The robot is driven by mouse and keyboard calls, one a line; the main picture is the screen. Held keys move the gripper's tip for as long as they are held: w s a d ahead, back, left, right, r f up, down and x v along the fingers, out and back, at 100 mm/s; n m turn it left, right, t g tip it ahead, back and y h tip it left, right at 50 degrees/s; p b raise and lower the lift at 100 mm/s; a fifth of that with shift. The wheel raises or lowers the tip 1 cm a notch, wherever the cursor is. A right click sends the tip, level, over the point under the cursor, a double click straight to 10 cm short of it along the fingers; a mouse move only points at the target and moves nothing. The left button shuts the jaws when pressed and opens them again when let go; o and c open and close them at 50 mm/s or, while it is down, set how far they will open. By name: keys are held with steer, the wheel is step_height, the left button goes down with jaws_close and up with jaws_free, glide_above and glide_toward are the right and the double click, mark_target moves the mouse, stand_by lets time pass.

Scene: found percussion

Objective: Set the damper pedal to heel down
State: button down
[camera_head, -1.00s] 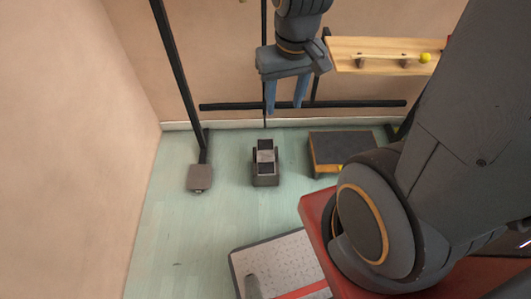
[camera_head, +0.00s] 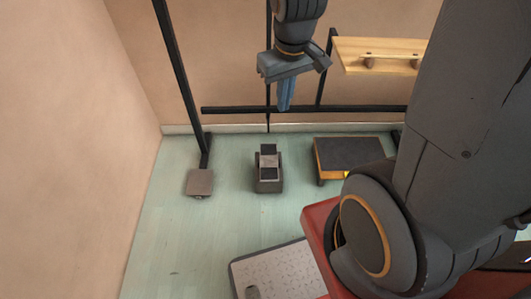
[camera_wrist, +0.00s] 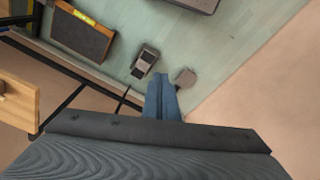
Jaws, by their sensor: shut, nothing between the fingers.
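The damper pedal (camera_head: 268,161) appears to be the small dark rocker on the floor, with black pads at its near and far ends and a grey middle. Which end is lower I cannot tell. It also shows in the wrist view (camera_wrist: 145,62), just beyond and left of the fingertips. My gripper (camera_head: 284,108) is shut and empty, its blue fingers together pointing down. It hangs in the air above the floor and appears apart from the pedal. The fingers also show in the wrist view (camera_wrist: 163,82).
A flat grey plate (camera_head: 199,183) lies left of the pedal by a black post. A low dark-topped box (camera_head: 348,153) stands to the right. A black crossbar (camera_head: 235,109) runs behind my fingers, with a wooden shelf (camera_head: 378,56) at upper right. Floor before the pedal is clear.

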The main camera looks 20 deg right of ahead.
steer(key=w+d+f+n+b, duration=0.2)
steer(key=w+f+n+b, duration=0.1)
steer(key=w+f+b, duration=0.85)
steer(key=w+d+f+n+b, duration=0.1)
steer(key=w+f+n+b, duration=0.5)
steer(key=f, duration=0.9)
steer(key=n+b, duration=0.4)
steer(key=b, duration=1.5)
glide_above(266, 150)
steer(key=s, duration=0.3)
step_height(266, 150, down, 28)
steer(key=shift+a+t+h, duration=0.3)
steer(key=shift+a, duration=0.15)
steer(key=shift+s, duration=0.1)
steer(key=f+b, duration=0.1)
steer(key=f, duration=0.3)
steer(key=w+f+b, duration=0.1)
steer(key=f+b, duration=0.1)
steer(key=f, duration=0.3)
steer(key=w+f+b, duration=0.1)
steer(key=f+b, duration=0.1)
steer(key=f, duration=0.3)
steer(key=shift+w+d, duration=0.15)
steer(key=shift+d, duration=0.2)
